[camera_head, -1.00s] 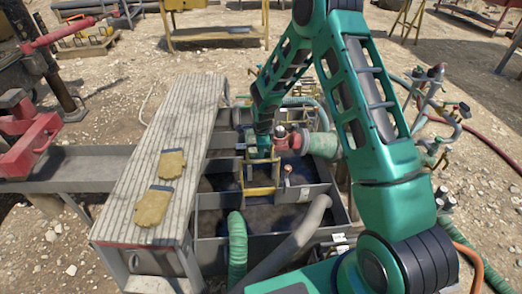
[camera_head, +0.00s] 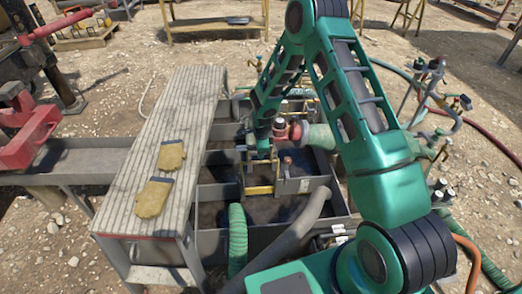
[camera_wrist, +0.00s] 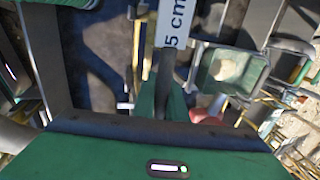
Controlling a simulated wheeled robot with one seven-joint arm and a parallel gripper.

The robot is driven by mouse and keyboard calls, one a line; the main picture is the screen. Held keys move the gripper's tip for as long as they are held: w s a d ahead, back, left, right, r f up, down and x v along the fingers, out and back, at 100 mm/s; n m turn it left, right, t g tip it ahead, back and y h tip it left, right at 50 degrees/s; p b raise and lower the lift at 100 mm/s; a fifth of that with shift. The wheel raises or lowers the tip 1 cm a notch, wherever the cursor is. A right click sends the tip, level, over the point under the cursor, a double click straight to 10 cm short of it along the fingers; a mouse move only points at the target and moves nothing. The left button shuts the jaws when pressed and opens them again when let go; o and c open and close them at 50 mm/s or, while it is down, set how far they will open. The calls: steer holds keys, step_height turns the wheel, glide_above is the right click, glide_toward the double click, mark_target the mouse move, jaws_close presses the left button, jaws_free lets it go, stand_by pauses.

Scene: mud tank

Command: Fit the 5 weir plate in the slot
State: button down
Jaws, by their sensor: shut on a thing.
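My gripper (camera_head: 263,157) is over the middle of the open tank, beside the yellow-edged slot frame (camera_head: 259,190). In the wrist view my gripper (camera_wrist: 162,98) is shut on a dark, narrow upright part below a white label reading "5 cm" (camera_wrist: 176,22). I take this to be the 5 weir plate, seen nearly edge-on. A yellow post of the frame (camera_wrist: 137,50) stands just left of it. My fingers and the steep angle hide the plate's lower edge. I cannot tell whether it is in the slot.
The grey tank wall (camera_head: 215,190) and cross walls surround the work area. A plank walkway (camera_head: 165,135) with two yellow gloves (camera_head: 153,197) lies left. A green hose (camera_head: 237,240) and a grey pipe (camera_head: 290,245) enter at the front. A red-ended fitting (camera_head: 281,129) is close by my gripper.

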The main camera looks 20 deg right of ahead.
steer(key=shift+f, duration=1.4)
step_height(320, 180, down, 7)
steer(key=shift+r, duration=0.15)
stand_by(2.6)
steer(key=c, duration=1.7)
jaws_free()
steer(key=v, duration=1)
steer(key=shift+r, duration=0.35)
